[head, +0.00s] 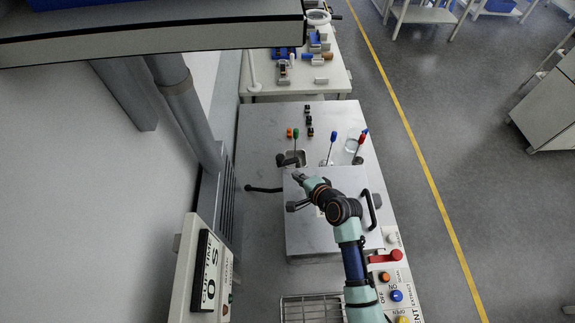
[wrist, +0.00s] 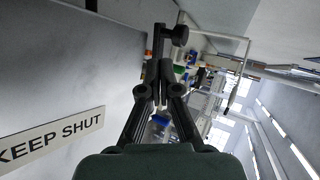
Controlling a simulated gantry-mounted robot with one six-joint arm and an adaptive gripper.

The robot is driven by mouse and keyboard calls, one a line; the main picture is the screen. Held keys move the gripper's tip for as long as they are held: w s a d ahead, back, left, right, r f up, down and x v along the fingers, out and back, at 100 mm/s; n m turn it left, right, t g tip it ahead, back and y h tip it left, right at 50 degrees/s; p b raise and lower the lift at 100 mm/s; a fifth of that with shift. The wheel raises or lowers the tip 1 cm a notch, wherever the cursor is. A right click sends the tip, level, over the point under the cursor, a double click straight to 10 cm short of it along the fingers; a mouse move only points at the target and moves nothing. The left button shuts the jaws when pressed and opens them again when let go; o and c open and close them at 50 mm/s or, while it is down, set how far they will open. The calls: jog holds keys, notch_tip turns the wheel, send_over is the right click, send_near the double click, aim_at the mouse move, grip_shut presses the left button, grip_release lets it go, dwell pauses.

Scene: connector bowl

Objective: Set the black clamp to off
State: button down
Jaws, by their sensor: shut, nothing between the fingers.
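A black clamp-like fitting (head: 287,160) stands at the far left corner of the steel box lid. I cannot tell its setting. A black lever (head: 262,189) with a ball end sticks out left of the box; I cannot tell whether it belongs to the clamp. My gripper (head: 301,177) is over the lid's left far part, close to the fitting. In the wrist view my gripper (wrist: 158,75) is shut and empty, with a black knobbed part (wrist: 180,35) just beyond the fingertips. I cannot tell whether they touch.
The steel box lid (head: 305,235) has a black handle (head: 374,208) on its right. Coloured-top tools (head: 333,140) stand behind. A red lever (head: 385,257) and push buttons (head: 396,295) are at front right. A KEEP SHUT label (wrist: 50,138) shows in the wrist view.

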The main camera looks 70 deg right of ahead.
aim_at(282, 162)
jog(key=w+d, duration=0.1)
jog(key=w+d+f, duration=0.1)
jog(key=w, duration=0.1)
jog(key=w+d, duration=0.1)
jog(key=w, duration=0.1)
jog(key=shift+w+d+f, duration=0.2)
jog(key=shift+d, duration=0.15)
jog(key=shift+w+d, duration=0.2)
jog(key=shift+w, duration=0.3)
jog(key=shift+w+d, duration=0.15)
jog(key=shift+w, duration=0.3)
jog(key=shift+f, duration=0.1)
jog(key=shift+s+p, duration=0.1)
jog(key=shift+p, duration=0.2)
